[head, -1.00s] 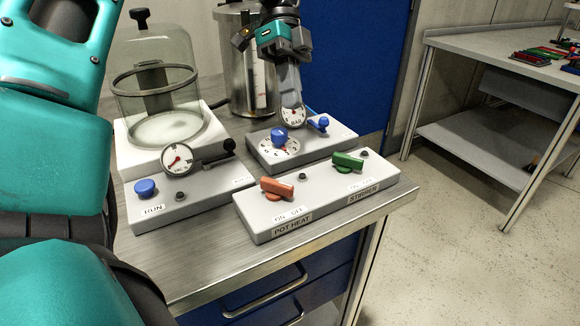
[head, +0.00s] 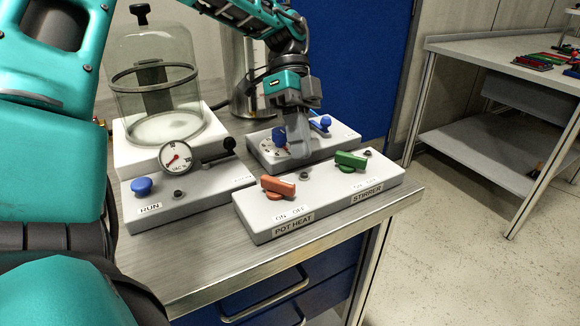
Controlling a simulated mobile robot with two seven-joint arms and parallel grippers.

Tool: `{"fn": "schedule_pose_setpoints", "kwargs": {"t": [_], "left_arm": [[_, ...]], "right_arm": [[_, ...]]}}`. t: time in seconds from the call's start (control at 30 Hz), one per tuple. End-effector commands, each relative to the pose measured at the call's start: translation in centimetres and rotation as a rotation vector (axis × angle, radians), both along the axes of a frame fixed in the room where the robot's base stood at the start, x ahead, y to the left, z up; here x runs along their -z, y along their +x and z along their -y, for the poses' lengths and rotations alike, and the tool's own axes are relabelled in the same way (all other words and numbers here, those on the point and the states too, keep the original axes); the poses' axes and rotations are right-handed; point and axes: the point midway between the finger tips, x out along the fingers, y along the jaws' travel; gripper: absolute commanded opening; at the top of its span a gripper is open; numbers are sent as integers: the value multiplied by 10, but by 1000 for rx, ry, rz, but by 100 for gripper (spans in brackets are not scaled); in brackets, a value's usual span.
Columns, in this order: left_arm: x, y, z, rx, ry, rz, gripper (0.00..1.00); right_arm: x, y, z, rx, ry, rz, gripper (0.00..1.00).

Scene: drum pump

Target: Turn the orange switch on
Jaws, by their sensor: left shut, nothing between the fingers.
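The orange switch (head: 278,188) sits on the left part of a grey-white box (head: 318,204) labelled POT HEAT, with ON and OFF marked in front of it. Its handle lies roughly along the box's length; I cannot tell surely which mark it points to. My left gripper (head: 299,156) is shut and empty. It points down behind the box, above and slightly right of the orange switch, apart from it, and partly covers the blue-knobbed unit behind. My right gripper is not in view.
A green switch (head: 350,160) labelled STIRRER shares the box. A vacuum unit with a glass jar (head: 153,80), a gauge (head: 176,158) and a blue RUN knob (head: 142,186) stands left. A blue-knobbed unit (head: 262,150) stands behind. The bench's front strip (head: 215,265) is clear.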

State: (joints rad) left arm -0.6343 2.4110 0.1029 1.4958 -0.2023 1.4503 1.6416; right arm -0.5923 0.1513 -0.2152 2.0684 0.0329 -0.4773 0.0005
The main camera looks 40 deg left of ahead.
Motion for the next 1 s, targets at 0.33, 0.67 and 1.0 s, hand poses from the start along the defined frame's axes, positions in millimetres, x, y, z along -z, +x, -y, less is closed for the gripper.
{"fn": "schedule_pose_setpoints", "kwargs": {"t": [0.33,0.67,1.0], "left_arm": [[11,-34,17,1,-1,2,0],[11,-42,20,0,0,1,0],[10,-44,17,1,1,0,0]], "right_arm": [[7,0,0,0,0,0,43],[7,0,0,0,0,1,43],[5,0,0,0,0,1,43]]}}
